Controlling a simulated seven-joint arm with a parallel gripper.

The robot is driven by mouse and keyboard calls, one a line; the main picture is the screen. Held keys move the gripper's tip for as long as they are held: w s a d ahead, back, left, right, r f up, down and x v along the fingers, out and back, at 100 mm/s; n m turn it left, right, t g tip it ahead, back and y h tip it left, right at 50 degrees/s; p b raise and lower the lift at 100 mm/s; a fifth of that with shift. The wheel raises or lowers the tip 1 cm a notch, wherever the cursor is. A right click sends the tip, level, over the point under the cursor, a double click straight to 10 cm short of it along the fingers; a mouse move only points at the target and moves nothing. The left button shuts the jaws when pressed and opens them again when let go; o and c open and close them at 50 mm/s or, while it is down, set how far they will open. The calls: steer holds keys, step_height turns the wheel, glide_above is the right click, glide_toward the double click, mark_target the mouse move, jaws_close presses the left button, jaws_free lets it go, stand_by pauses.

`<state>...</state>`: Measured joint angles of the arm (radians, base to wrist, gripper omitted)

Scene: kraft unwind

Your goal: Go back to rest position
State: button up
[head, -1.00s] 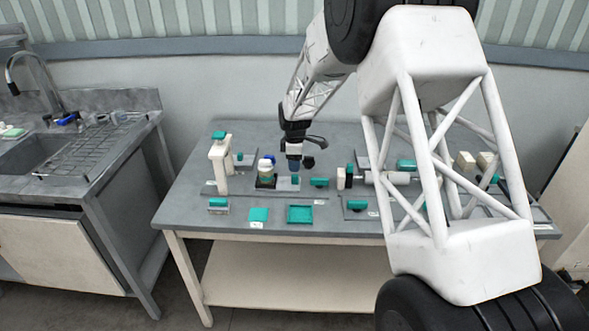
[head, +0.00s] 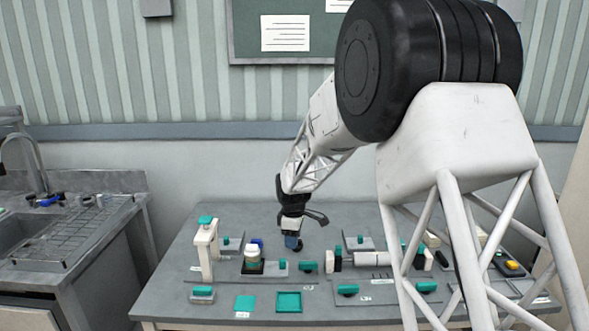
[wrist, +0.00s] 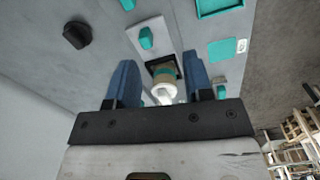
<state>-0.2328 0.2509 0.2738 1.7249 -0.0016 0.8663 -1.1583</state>
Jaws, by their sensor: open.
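My gripper (head: 292,243) is above the back middle of the grey table, pointing down. In the wrist view my gripper (wrist: 160,85) shows two blue fingers set wide apart with nothing held between them. A small white-capped jar (head: 252,256) with a teal band stands on a black base to the left of my gripper. In the wrist view the jar (wrist: 165,88) shows beyond the gap between the fingers, apart from them. My arm links cover part of the table's right side.
The grey table (head: 180,285) holds a cream post stand (head: 207,250), a teal square (head: 245,303), a teal tray (head: 289,292) and a white roller (head: 371,259). A dark knob (wrist: 77,35) lies near the table's back. A sink counter (head: 95,235) stands left. Air above the table's left is clear.

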steer(key=s+d+r+m, duration=0.3)
steer(key=s+d+r, duration=0.15)
steer(key=s, duration=0.35)
steer(key=s+d+r+m+t, duration=0.1)
steer(key=s+d+r+m, duration=0.1)
steer(key=s+d+r, duration=0.35)
steer(key=s+d+r+m, duration=0.3)
steer(key=s+r, duration=0.3)
steer(key=s, duration=0.4)
steer(key=s+d+m, duration=0.3)
steer(key=s+m, duration=0.1)
steer(key=s, duration=0.9)
steer(key=s+d+m+t, duration=0.1)
steer(key=s+d+m, duration=0.2)
steer(key=s, duration=1)
steer(key=shift+s+f+m, duration=0.25)
steer(key=shift+f+m, duration=0.2)
steer(key=shift+m, duration=0.15)
